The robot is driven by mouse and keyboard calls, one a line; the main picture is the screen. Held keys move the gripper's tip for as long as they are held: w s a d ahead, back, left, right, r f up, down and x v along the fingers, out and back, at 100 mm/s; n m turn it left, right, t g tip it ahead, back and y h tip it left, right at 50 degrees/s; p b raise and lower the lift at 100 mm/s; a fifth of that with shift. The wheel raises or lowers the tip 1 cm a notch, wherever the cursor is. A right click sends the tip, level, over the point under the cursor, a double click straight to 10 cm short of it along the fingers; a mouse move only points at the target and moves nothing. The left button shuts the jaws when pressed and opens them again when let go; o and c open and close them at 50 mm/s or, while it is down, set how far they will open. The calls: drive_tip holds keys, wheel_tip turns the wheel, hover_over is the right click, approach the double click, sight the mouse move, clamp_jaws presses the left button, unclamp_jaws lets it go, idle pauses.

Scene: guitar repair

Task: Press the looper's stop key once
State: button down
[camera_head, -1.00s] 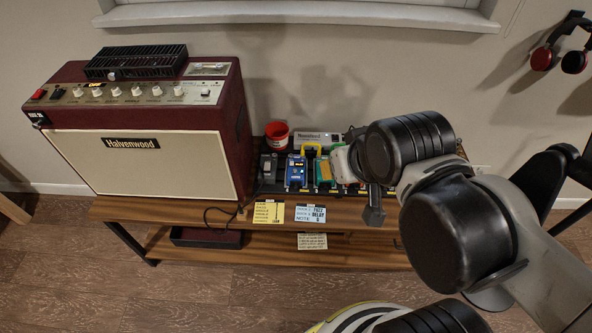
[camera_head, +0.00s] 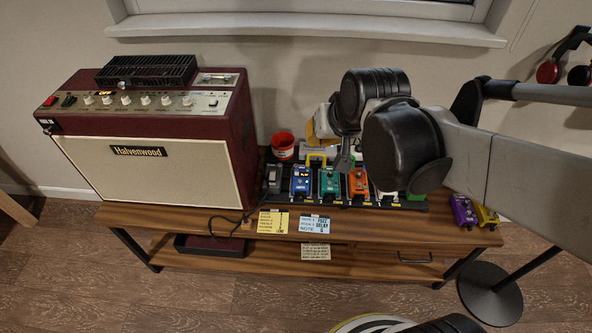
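Several small pedals stand in a row on a dark pedalboard (camera_head: 340,204) on the wooden bench. From the left they include a grey pedal (camera_head: 273,178), a blue pedal (camera_head: 301,181) with a small lit display, a green pedal (camera_head: 329,184) and an orange pedal (camera_head: 357,184). Pedals further right are partly hidden by my arm. I cannot tell which one is the looper, and no stop key can be made out. My gripper (camera_head: 343,160) hangs above the back of the row, over the green and orange pedals. Its fingers are seen too edge-on to tell their opening.
A cream and maroon amplifier (camera_head: 140,165) fills the bench's left. A red cup (camera_head: 283,146) stands behind the pedals. Yellow and blue notes (camera_head: 314,224) hang at the bench's front edge. Purple (camera_head: 463,211) and yellow (camera_head: 487,216) pedals sit at the right end.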

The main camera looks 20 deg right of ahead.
drive_tip(key=w+f+m, duration=0.1)
drive_tip(key=w+f, duration=0.2)
drive_tip(key=w, duration=0.6)
drive_tip(key=m+y+p, duration=0.2)
drive_tip(key=m, duration=0.1)
hover_over(297, 174)
drive_tip(key=w, duration=0.1)
wheel_tip(297, 174, down, 21)
drive_tip(key=shift+w+a+f, duration=0.25)
drive_tip(key=shift+a+f, duration=0.05)
drive_tip(key=shift+f, duration=0.15)
wheel_tip(297, 174, down, 6)
drive_tip(key=b, duration=0.4)
drive_tip(key=shift+f, duration=1.4)
drive_tip(key=shift+f, duration=0.4)
